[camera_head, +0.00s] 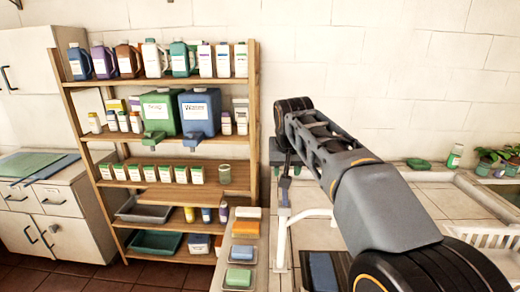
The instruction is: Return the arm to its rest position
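My arm (375,205) rises from the lower right corner and reaches up and left across the view. Its far dark joint (292,112) is in front of the white tiled wall, right of the shelf. No gripper fingers can be made out. Small dark and blue-grey parts show just below the far joint, and I cannot tell whether they belong to my arm or to the basin behind it. Whether the gripper holds anything is hidden.
A wooden shelf (255,120) with bottles, jugs and boxes stands left of my arm. A tiled counter (450,200) with a white rack (490,237) and plants is at right. Sponges (240,252) lie at the lower middle. White cabinets (60,225) stand at far left.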

